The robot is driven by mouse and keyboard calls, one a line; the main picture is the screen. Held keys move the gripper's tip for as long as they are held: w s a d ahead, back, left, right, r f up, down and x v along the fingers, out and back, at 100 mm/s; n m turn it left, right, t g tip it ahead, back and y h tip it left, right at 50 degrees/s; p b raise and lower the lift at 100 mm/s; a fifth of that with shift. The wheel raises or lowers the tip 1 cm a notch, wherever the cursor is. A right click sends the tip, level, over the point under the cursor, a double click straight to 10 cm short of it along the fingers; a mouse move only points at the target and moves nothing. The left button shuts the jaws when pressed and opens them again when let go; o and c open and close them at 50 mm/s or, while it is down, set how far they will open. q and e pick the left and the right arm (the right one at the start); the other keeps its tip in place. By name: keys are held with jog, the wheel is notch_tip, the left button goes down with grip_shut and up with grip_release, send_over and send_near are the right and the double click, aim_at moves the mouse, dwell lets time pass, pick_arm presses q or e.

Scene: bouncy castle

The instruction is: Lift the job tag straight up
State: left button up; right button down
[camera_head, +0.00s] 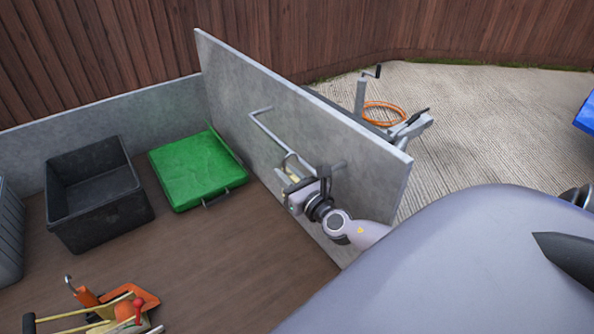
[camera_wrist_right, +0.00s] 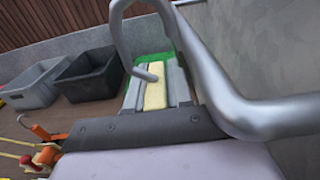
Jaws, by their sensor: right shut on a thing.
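The job tag is a pale yellow strip (camera_wrist_right: 155,92) in the right wrist view. It also shows small and pale yellow in the head view (camera_head: 293,178). My right gripper (camera_wrist_right: 156,88) is shut on it, with a grey finger on each side. In the head view the right gripper (camera_head: 296,187) is beside the upright grey panel (camera_head: 230,85), near a metal rail (camera_head: 272,135). In the wrist view the bent rail end (camera_wrist_right: 147,73) overlaps the tag; I cannot tell whether they touch. My left gripper is not in view.
A green folded item (camera_head: 195,168) and a black crate (camera_head: 95,190) lie on the brown bed floor. An orange and yellow tool (camera_head: 115,305) is at the lower left. Beyond the panel are a winch post and orange hose (camera_head: 385,113).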

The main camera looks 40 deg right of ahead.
notch_tip(320, 180, down, 10)
jog(key=a+b, duration=0.2)
jog(key=b, duration=0.5)
jog(key=s+a, duration=0.2)
jog(key=s, duration=1.3)
jog(key=shift+s+r, duration=0.15)
jog(key=shift+s, duration=0.2)
jog(key=shift+r, duration=0.1)
notch_tip(320, 180, up, 10)
jog(key=p, duration=0.9)
jog(key=shift+r, duration=0.1)
